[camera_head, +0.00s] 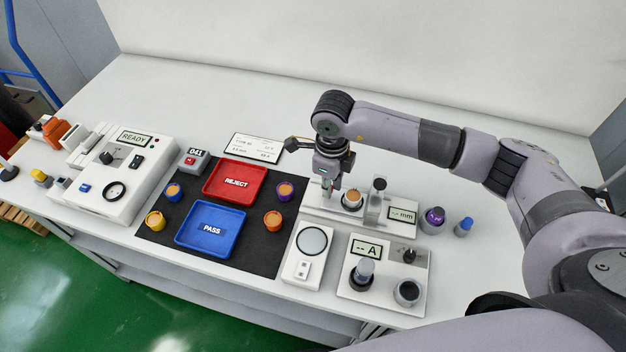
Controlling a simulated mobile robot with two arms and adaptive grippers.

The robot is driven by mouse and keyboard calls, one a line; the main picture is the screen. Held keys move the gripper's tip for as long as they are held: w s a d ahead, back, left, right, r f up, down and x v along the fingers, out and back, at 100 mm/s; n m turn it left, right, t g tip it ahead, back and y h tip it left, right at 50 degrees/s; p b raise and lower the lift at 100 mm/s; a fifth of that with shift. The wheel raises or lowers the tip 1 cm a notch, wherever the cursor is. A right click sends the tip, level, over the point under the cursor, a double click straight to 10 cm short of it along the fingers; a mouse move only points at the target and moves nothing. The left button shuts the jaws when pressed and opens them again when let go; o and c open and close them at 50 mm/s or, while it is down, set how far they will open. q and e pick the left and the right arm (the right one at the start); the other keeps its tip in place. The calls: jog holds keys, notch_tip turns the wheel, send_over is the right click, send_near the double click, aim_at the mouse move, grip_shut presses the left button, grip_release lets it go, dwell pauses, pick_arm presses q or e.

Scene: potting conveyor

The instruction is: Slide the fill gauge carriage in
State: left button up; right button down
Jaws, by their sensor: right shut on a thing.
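The fill gauge (318,213) is a white unit right of the dark mat, with a small display (402,216) reading "-.- mm". An orange-brown filled pot (352,200) stands on it, left of the grey upright post with a black knob (379,184). My right gripper (327,191) points down at the left end of the gauge, beside the pot. It is shut on what looks like the handle of the fill gauge carriage; the fingers mostly hide the handle. My left gripper is not in view.
A red REJECT tray (262,196) and a blue PASS tray (187,236) lie on the mat, with several small pots around them. A round-plate scale (295,269) and a meter unit (413,266) stand in front. Purple-topped (434,217) and blue-topped (465,224) items stand right.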

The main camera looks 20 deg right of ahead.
aim_at(352, 197)
jog(key=s+d, duration=0.2)
jog(key=d, duration=0.2)
jog(key=shift+s+d+r, duration=0.1)
jog(key=shift+s+d, duration=0.2)
jog(key=shift+s, duration=0.1)
jog(key=c, duration=1.5)
grip_release()
jog(key=shift+s+d, duration=0.1)
jog(key=shift+s, duration=0.1)
jog(key=shift+c, duration=0.2)
jog(key=shift+w+r, duration=0.1)
jog(key=shift+r, duration=0.05)
notch_tip(352, 197, up, 12)
jog(key=shift+s+a+f, duration=0.2)
jog(key=shift+a, duration=0.05)
